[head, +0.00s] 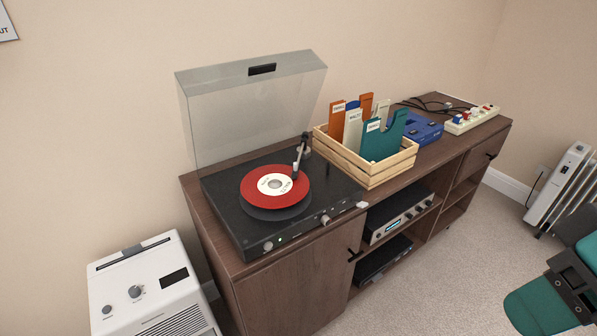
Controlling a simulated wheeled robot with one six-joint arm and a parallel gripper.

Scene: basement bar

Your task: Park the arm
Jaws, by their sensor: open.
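At the lower right corner is a teal and dark piece (540,306), with a rounded teal pad and a black bracket.
A brown cabinet (290,287) bears a turntable (225,205) with a red record and raised lid, a wooden crate (365,172) of record sleeves, a blue device (424,131) and a power strip (470,121). A white appliance (150,290) stands left, a heater (562,182) right. Carpet lies between.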

